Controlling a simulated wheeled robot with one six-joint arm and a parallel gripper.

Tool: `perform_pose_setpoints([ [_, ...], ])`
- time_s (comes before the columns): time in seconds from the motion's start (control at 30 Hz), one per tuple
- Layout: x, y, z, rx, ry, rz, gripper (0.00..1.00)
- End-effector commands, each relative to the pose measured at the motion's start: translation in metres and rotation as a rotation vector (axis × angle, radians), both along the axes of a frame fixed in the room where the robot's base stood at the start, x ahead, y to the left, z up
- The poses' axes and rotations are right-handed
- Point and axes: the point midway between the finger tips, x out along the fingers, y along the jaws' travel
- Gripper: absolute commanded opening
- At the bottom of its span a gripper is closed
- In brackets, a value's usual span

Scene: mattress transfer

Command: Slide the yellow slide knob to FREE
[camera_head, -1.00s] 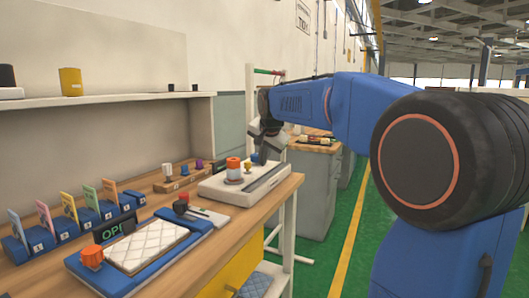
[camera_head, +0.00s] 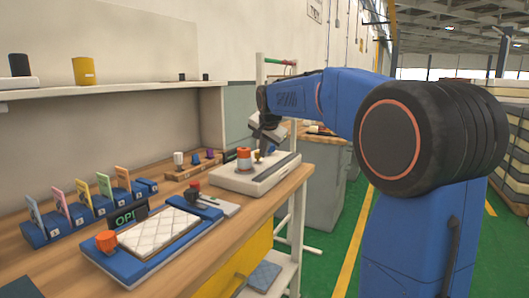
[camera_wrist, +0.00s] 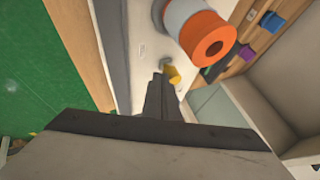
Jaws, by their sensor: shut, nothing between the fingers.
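The yellow slide knob (camera_head: 257,156) stands on the white box (camera_head: 235,181), just right of the orange-and-white cylinder (camera_head: 244,158). In the wrist view the yellow knob (camera_wrist: 173,74) shows just beyond my fingertips, beside the orange-topped cylinder (camera_wrist: 206,40). My gripper (camera_head: 267,148) points down over the right part of the box. In the wrist view my gripper (camera_wrist: 160,80) has its dark fingers together, with nothing between them. The tips look very close to the knob; I cannot tell if they touch it. No FREE marking is readable.
A blue tray with a quilted white pad (camera_head: 160,232) lies at the bench front. A wooden rack (camera_head: 190,170) with small knobs and several card holders (camera_head: 85,213) stand behind. A grey cabinet (camera_head: 322,190) is beyond the bench end.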

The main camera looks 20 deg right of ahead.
Motion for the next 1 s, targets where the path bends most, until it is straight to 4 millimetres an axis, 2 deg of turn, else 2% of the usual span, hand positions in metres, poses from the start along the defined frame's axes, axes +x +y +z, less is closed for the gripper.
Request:
perform_pose_setpoints([
  [0.3,0.034,0.027,-0.001,0.000,0.002,0.003,0.00],
  [0.4,0.039,0.031,-0.001,0.001,0.001,0.000,0.00],
  [0.77,0.039,0.030,0.000,0.001,-0.002,0.001,0.00],
  [1.0,0.032,0.019,0.000,0.000,-0.001,0.001,0.00],
])
